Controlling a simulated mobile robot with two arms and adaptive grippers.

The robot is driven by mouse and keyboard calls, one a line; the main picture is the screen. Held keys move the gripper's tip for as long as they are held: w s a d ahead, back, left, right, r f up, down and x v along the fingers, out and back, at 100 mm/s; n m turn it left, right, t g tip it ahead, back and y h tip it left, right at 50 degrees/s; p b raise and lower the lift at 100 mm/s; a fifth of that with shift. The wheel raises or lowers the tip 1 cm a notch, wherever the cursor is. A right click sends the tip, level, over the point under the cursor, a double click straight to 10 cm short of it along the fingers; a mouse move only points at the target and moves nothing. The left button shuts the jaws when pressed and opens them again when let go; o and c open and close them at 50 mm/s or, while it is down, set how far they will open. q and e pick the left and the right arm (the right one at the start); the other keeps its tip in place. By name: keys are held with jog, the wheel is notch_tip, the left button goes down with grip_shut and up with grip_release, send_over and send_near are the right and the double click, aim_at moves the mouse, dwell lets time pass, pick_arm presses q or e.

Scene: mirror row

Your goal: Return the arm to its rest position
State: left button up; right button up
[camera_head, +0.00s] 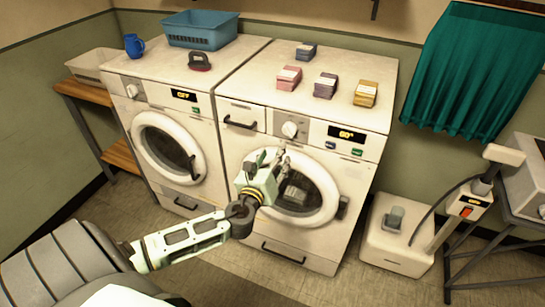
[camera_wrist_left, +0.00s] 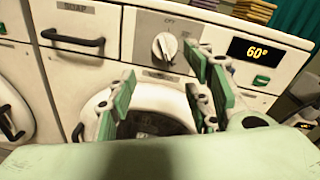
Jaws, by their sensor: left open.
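My left arm comes in from the lower left in the head view. Its gripper (camera_head: 272,160) is in front of the right washing machine (camera_head: 348,128), between its dial (camera_head: 290,129) and its round door (camera_head: 292,190). In the left wrist view the gripper's green-padded fingers (camera_wrist_left: 165,95) stand apart with nothing between them. The dial (camera_wrist_left: 164,46) shows just beyond the fingers, and a display (camera_wrist_left: 257,53) reads 60°. I cannot tell from these views whether a finger touches the machine. My right gripper is not in view.
The left washer (camera_head: 170,110) displays OFF and carries a blue basket (camera_head: 200,30), a blue mug (camera_head: 134,46) and a dark red-and-grey item (camera_head: 199,62). Several folded cloth stacks (camera_head: 325,85) lie on the right washer. A white floor unit (camera_head: 396,238) stands at right. Open floor lies in front.

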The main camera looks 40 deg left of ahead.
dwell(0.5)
pick_arm(q)
jog(key=s+f+n+g+h, duration=0.1)
jog(key=s+f+n+g, duration=0.4)
jog(key=f, duration=0.7)
jog(key=s+f+n+g, duration=0.1)
jog(key=s+f+n, duration=0.2)
jog(key=s+f, duration=0.65)
jog(key=s+f+n+g+h, duration=0.1)
jog(key=s+f+n+g, duration=0.3)
jog(key=f, duration=1.1)
jog(key=s+d+f+n+g+h, duration=0.1)
jog(key=s+d+f+n, duration=0.3)
jog(key=s, duration=0.6)
jog(key=s+d+f+n+g+h, duration=0.1)
jog(key=s+d+f+n, duration=0.4)
jog(key=s, duration=0.5)
jog(key=s+d+f+n+g+h, duration=0.1)
jog(key=s+d+f+n+g, duration=0.2)
jog(key=s, duration=0.8)
jog(key=d+f+n, duration=0.2)
jog(key=d+f, duration=0.2)
jog(key=f, duration=0.1)
jog(key=shift+g, duration=0.3)
